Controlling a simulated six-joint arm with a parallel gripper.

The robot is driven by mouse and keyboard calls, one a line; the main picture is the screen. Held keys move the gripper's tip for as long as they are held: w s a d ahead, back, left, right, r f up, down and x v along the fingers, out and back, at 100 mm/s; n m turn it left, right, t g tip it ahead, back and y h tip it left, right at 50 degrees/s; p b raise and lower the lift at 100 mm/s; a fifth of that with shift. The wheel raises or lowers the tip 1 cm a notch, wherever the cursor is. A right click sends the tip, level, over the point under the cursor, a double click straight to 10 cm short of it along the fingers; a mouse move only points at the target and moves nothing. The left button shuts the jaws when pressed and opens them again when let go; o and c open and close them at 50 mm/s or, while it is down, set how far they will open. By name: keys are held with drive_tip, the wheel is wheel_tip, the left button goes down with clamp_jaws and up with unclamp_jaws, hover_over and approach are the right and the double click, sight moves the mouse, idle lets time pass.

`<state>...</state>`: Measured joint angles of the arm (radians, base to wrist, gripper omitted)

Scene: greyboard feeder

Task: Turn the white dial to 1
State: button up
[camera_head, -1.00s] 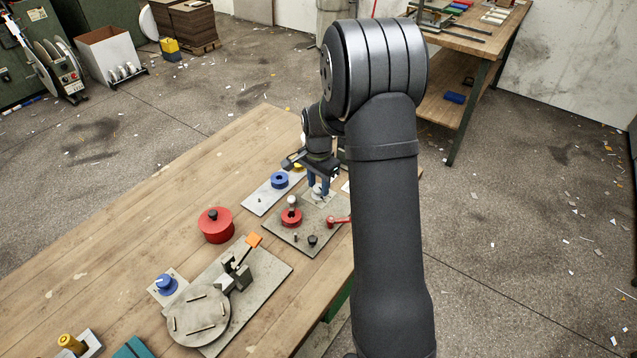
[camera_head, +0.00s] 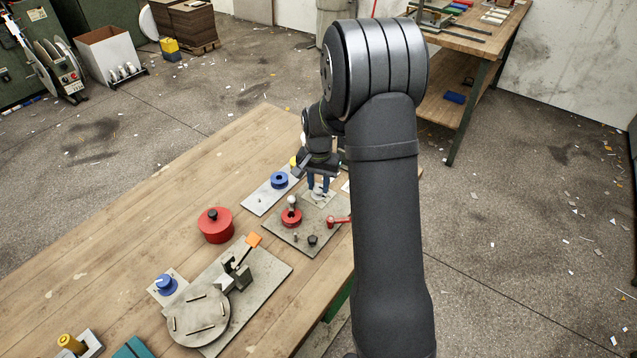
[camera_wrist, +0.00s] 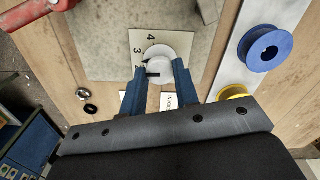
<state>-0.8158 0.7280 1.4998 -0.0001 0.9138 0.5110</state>
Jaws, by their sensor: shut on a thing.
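The white dial (camera_wrist: 162,66) sits on a pale square plate with the figures 4 and 3 printed beside it. A short black mark shows on the dial's near-left side in the wrist view; I cannot tell for sure which figure it faces. Other figures are hidden by the dial and fingers. In the head view the dial (camera_head: 318,195) is small and partly covered. My gripper (camera_wrist: 160,82) has its two blue fingers on either side of the dial and is shut on it. My gripper also shows in the head view (camera_head: 318,186), pointing down.
A red dial (camera_head: 291,217) with a white-topped post, a red lever (camera_head: 338,221) and a black knob (camera_head: 313,240) stand close by on the grey board. A blue spool (camera_head: 279,181) is beside it. A red round pot (camera_head: 215,225) stands left.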

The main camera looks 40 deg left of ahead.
sight(319, 187)
drive_tip(key=n, duration=0.6)
drive_tip(key=shift+n, duration=0.3)
drive_tip(key=n, duration=0.6)
drive_tip(key=shift+d, duration=0.1)
drive_tip(key=shift+n, duration=0.4)
drive_tip(key=o, duration=1)
drive_tip(key=shift+r, duration=0.1)
wheel_tip(319, 187, up, 17)
drive_tip(key=shift+r, duration=0.15)
